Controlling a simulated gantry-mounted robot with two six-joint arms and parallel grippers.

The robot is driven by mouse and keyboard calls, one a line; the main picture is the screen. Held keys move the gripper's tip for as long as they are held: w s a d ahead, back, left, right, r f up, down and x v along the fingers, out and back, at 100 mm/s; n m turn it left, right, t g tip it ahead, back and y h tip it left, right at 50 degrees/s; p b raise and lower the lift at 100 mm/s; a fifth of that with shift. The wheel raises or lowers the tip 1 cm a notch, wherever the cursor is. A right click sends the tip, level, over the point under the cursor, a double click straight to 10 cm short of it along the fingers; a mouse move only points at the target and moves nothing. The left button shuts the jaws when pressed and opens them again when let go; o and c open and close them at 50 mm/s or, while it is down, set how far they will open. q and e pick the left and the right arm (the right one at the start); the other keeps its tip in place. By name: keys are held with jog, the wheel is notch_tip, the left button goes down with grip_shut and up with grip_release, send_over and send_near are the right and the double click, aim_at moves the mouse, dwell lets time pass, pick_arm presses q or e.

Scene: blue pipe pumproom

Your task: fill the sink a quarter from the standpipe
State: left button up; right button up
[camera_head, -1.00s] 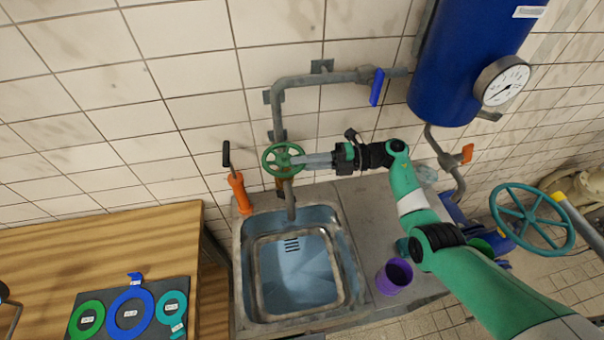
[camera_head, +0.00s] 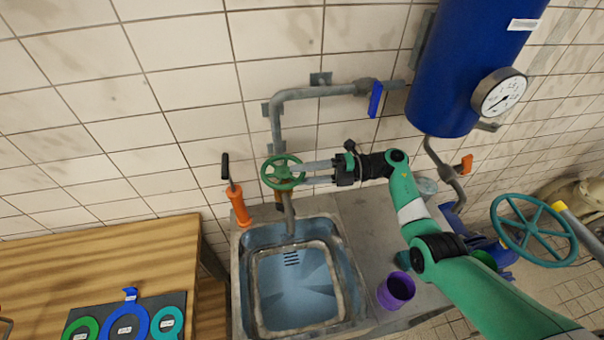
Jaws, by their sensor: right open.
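The sink (camera_head: 336,322) is a grey metal basin set in the counter, with a blue-tinted inside and a dark slotted drain. I cannot tell whether water stands in it. The standpipe (camera_head: 277,127) runs down the wall and ends in a spout (camera_head: 289,215) over the sink's back edge. A green handwheel (camera_head: 283,172) sits on it, and a blue lever (camera_head: 375,100) is on the pipe above right. My right gripper (camera_head: 307,173) is open, its two fingers apart at the right side of the green handwheel. My left gripper is not in view.
A purple cup (camera_head: 397,290) stands on the counter right of the sink. An orange hand pump (camera_head: 239,206) is behind the sink's left corner. A wooden table (camera_head: 90,255) is at left, and a large teal wheel (camera_head: 533,230) at right.

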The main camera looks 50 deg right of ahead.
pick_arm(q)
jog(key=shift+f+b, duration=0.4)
pick_arm(e)
jog(key=v, duration=0.7)
jog(key=shift+s+d, duration=0.1)
